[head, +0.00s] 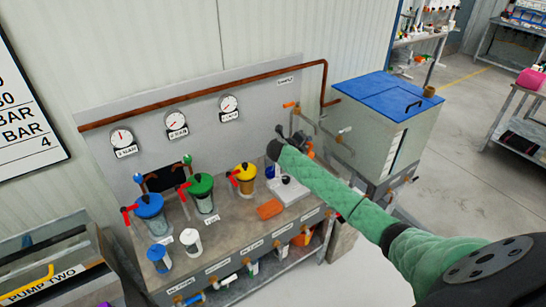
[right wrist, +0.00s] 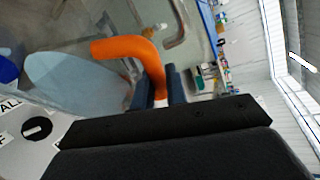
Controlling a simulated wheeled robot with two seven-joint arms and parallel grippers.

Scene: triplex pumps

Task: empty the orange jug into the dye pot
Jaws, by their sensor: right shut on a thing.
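My right gripper (head: 275,149) is above the back right of the bench, at the end of my green-sleeved arm. In the right wrist view its fingers (right wrist: 158,88) are shut on a curved orange handle (right wrist: 125,52). A pale grey-blue rounded shape (right wrist: 70,82) lies beside the handle; I cannot tell whether it is the jug's body. Pots with a blue lid (head: 149,205), a green lid (head: 201,185) and a yellow lid (head: 244,172) stand on the bench. I cannot tell which vessel is the dye pot. My left gripper is not in view.
A blue cup (head: 158,257) and a white cup (head: 191,241) stand at the front. Gauges and a copper pipe (head: 205,95) line the back panel. A blue-topped tank (head: 388,95) stands right.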

